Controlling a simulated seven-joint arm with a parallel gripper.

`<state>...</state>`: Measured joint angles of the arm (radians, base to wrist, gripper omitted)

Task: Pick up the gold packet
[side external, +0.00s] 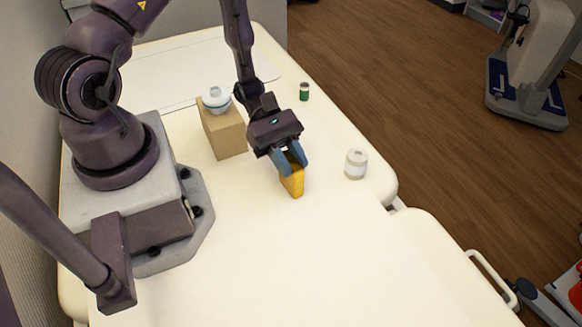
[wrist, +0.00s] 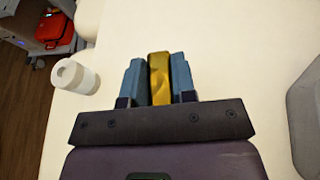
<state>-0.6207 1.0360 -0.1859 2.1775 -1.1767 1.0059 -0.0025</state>
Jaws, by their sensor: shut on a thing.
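The gold packet (side external: 292,182) stands upright in the side view, below my gripper's fingers. My gripper (side external: 290,163) points down with its blue fingers on either side of the packet's upper part. In the wrist view the gold packet (wrist: 159,78) sits between the two blue fingers of my gripper (wrist: 159,82), which are shut on it. The packet's lower end is at or very near the white table top; I cannot tell whether it touches.
A small green can (side external: 304,92) is farther back. A cardboard box (side external: 223,135) bears a white-and-blue round item (side external: 216,98). The table's front (side external: 290,265) is clear.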

